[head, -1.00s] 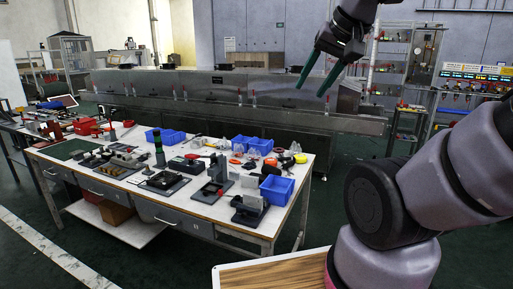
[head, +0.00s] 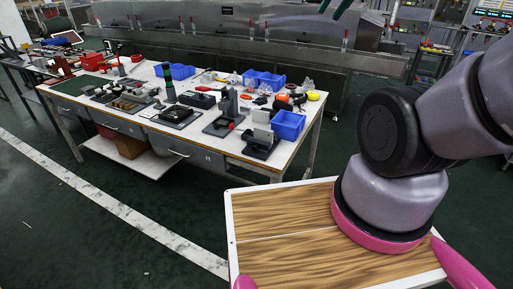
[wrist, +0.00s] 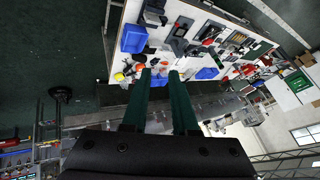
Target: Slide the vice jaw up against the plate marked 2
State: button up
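On the white bench stand dark fixtures with upright grey plates. One (head: 262,146) is by the front right corner, and another (head: 224,122) is to its left. Either may be the vice; I cannot tell which, and no plate number is legible. In the wrist view, what look like the same fixtures show upside down near the top, one dark fixture (wrist: 153,14) and one beside it (wrist: 180,28). My gripper (wrist: 160,72) is open, its two green fingers apart with nothing between them. It is high and well away from the bench; only its fingertips show at the head view's top edge.
A blue bin (head: 288,125) stands close behind the right fixture. More blue bins (head: 175,72), tools and small parts crowd the bench (head: 205,150). A long steel machine (head: 220,45) stands behind it. The floor in front is clear apart from a white stripe (head: 110,195).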

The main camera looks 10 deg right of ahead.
jog(key=shift+w+a+f, duration=0.1)
jog(key=shift+w+f, duration=0.1)
grip_shut()
jog(key=w+a+f+n+g+h, duration=0.45)
jog(key=w+f+n, duration=0.2)
jog(key=f, duration=0.45)
jog(key=w+a+f+n+g+h, duration=0.3)
jog(key=w+a+f+n+h, duration=0.3)
jog(key=f, duration=0.5)
jog(key=a+f+n+t+h, duration=0.5)
jog(key=f+n, duration=0.4)
jog(key=f, duration=0.4)
jog(key=n+t+y, duration=0.3)
jog(key=n+t, duration=0.6)
jog(key=n, duration=0.2)
send_near(254, 148)
jog(key=x, duration=0.6)
jog(key=shift+w+d+f, duration=0.15)
jog(key=shift+w+f, duration=0.05)
jog(key=shift+w, duration=0.15)
